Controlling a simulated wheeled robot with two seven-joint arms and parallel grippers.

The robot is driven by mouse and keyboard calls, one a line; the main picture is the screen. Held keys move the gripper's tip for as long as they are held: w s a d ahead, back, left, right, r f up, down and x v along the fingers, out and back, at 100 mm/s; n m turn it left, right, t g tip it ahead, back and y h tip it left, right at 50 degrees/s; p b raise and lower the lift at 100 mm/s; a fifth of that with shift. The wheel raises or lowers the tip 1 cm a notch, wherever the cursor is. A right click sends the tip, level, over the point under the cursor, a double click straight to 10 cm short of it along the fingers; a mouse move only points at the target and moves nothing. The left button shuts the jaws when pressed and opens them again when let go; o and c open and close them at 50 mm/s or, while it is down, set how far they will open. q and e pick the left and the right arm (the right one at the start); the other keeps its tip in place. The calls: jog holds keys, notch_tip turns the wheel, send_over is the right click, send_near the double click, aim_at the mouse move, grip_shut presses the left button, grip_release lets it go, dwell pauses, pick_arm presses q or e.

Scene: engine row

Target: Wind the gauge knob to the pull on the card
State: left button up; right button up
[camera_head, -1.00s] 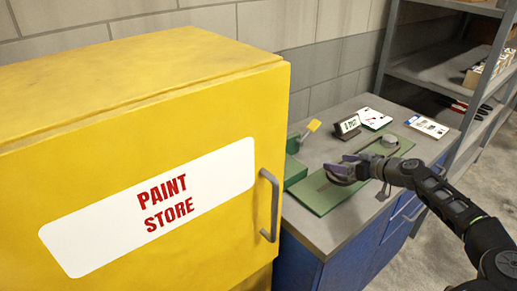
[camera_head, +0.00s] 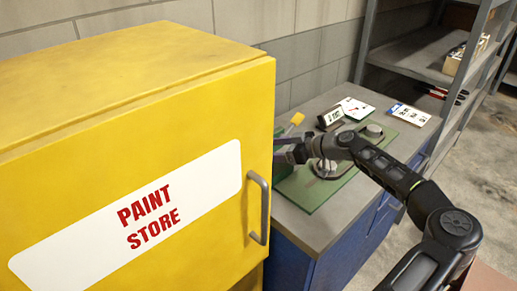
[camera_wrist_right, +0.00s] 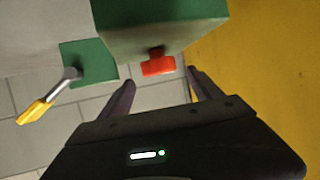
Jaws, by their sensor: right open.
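A red knob (camera_wrist_right: 158,63) sticks out of the green block (camera_wrist_right: 160,22) in the right wrist view. The fingers of my right gripper (camera_wrist_right: 163,90) are open and empty, one on each side of the knob's line and short of it. In the head view, my right gripper (camera_head: 288,151) is over the bench by the yellow cabinet's edge; the knob is hidden there. A small dark-framed card (camera_head: 331,118) stands on the bench, its print too small to read. A white sheet with red marks (camera_head: 356,107) lies behind it. My left gripper is not in view.
A yellow paint cabinet (camera_head: 130,150) with a grey handle (camera_head: 259,208) stands close on the left. A yellow-tipped lever (camera_wrist_right: 36,110) is beside the block. A green board (camera_head: 318,192) and a blue-topped card (camera_head: 408,114) lie on the bench (camera_head: 300,225). Metal shelving is behind.

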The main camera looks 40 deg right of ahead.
jog(key=p+x, duration=0.1)
jog(key=x, duration=0.3)
jog(key=shift+w+r, duration=0.1)
jog(key=shift+w+a+f, duration=0.2)
jog(key=shift+w+f, duration=0.15)
jog(key=shift+w, duration=0.1)
jog(key=c, duration=1.4)
